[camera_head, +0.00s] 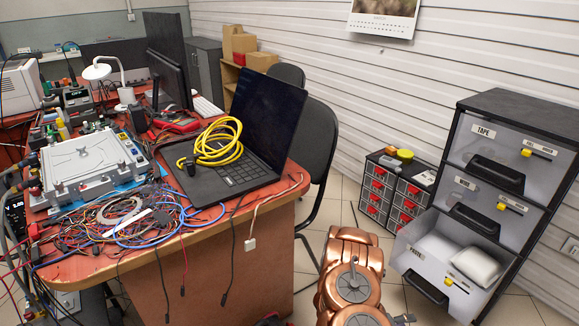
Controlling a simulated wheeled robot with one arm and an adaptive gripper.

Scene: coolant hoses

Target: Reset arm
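My copper-coloured arm (350,275) rises from the bottom edge, right of the desk and left of the drawer unit. Only its upper links and round grey joint caps show. A coiled yellow hose or cable (218,143) lies on the open black laptop (250,170) on the desk. The arm is apart from it in the picture.
The red-topped desk (105,262) carries tangled wires, a silver case (88,165) and a white lamp (97,72). Cables hang over its front edge. A grey drawer unit (520,118) has its lowest drawer open at right. A black chair (321,140) stands behind the desk.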

